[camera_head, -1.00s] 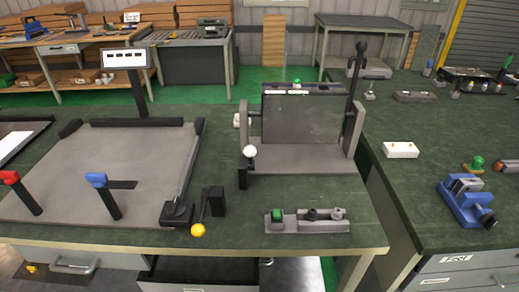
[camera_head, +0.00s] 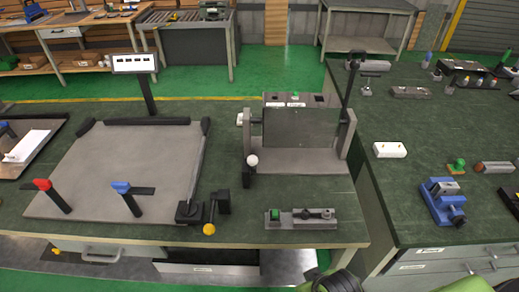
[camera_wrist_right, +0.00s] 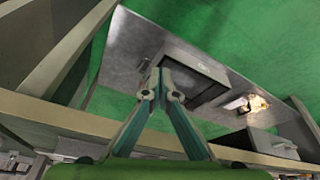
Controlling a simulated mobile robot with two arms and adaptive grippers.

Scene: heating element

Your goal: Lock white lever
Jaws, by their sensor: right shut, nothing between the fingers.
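The lever with a white ball knob (camera_head: 252,160) stands at the front left corner of the grey fixture (camera_head: 290,160) on the green bench. Its black stem (camera_head: 248,178) points up, with the knob at the top. My right gripper (camera_wrist_right: 160,90) shows in the right wrist view, its fingertips together and nothing between them. It is below or in front of the bench edge, apart from the lever. Part of my right arm shows at the bottom of the head view. My left gripper is in neither view.
A grey block with a green button (camera_head: 300,217) lies near the front edge. A yellow-knobbed lever (camera_head: 210,228) and blue-topped (camera_head: 122,187) and red-topped (camera_head: 42,185) levers stand left. A blue vise (camera_head: 442,202) is on the right bench.

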